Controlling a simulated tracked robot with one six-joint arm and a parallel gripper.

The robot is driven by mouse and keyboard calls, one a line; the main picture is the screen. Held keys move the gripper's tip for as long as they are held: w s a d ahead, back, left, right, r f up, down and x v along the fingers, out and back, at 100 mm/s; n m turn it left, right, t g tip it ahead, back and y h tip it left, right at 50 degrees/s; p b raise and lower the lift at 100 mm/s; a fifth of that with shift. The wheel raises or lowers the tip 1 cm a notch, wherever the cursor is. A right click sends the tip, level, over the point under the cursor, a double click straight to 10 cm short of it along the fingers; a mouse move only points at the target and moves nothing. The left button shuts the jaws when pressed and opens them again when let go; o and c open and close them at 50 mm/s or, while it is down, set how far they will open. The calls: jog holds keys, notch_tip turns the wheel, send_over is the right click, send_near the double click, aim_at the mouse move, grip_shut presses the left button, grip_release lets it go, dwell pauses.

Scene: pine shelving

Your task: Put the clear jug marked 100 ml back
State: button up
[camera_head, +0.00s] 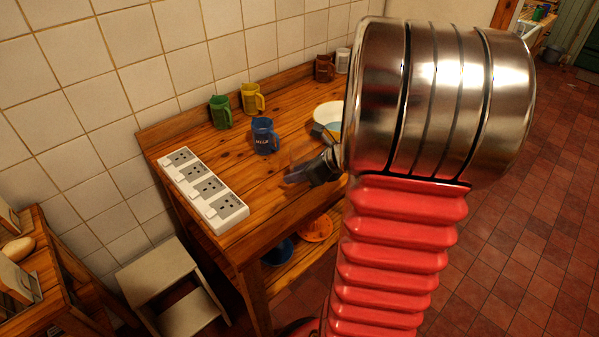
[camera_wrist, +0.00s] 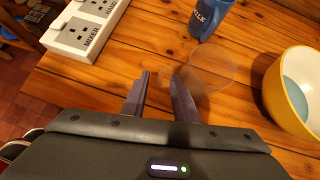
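A clear, see-through jug (camera_wrist: 208,66) stands on the wooden table just beyond my fingertips, a little to the right, in the wrist view. In the head view it is a faint shape (camera_head: 299,172) at my gripper's tip. Its marking is not readable. My gripper (camera_wrist: 161,76) is low over the table with its two fingers apart, and wood shows between them. A faint clear edge, perhaps the jug's handle, shows near the right fingertip; I cannot tell whether they touch. In the head view my gripper (camera_head: 318,168) is partly hidden by my arm.
A blue jug marked MILK (camera_head: 264,136) stands behind the clear jug. Green (camera_head: 220,113), yellow (camera_head: 252,99), brown (camera_head: 324,68) and white (camera_head: 343,61) jugs line the back. A yellow bowl (camera_wrist: 299,116) is at right, a socket strip (camera_head: 204,190) at left.

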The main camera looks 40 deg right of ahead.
jog(key=shift+r, duration=0.1)
jog(key=shift+s+d+r, duration=0.1)
jog(key=shift+s+r, duration=0.3)
jog(key=shift+r, duration=0.05)
jog(key=v, duration=1.1)
jog(key=shift+f, duration=0.1)
